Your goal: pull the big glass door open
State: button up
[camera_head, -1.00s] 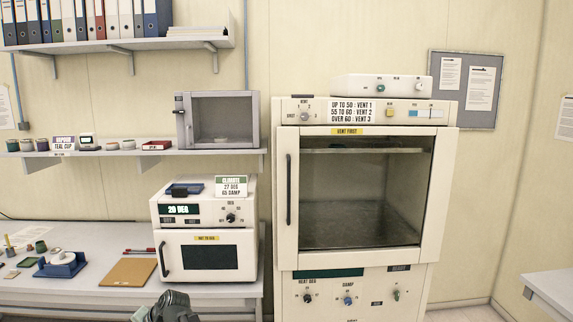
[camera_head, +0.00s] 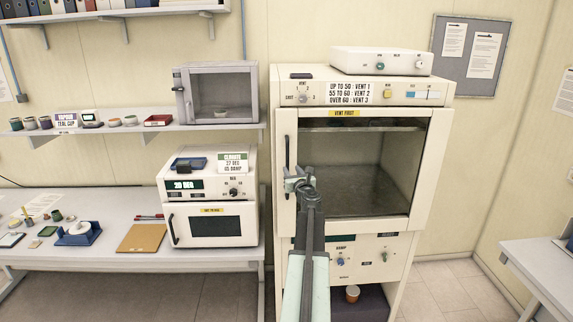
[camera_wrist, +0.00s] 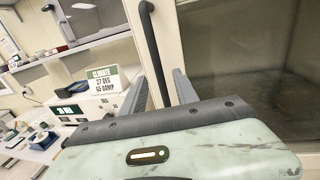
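The big glass door (camera_head: 345,222) is a cream frame with a large dark pane on the tall cabinet. It looks closed. Its black vertical handle (camera_head: 287,152) is on the left side of the frame. My gripper (camera_head: 298,181) is at the lower part of this handle, and my arm hides part of the door's lower left. In the wrist view the handle (camera_wrist: 148,35) runs down between my two grey fingers (camera_wrist: 161,91). The fingers are apart, with a visible gap on each side of the handle.
A smaller oven (camera_head: 212,225) and a bench (camera_head: 95,240) stand to the left, below a wall shelf (camera_head: 215,133). An orange cup (camera_head: 352,293) sits in the open space under the cabinet. Floor is free to the right, before a side table (camera_head: 540,255).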

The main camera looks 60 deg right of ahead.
aim_at(288, 165)
jog(key=x, duration=0.6)
jog(key=shift+w+d, duration=0.25)
jog(key=shift+w, duration=0.05)
jog(key=shift+a, duration=0.1)
grip_shut()
dwell(0.8)
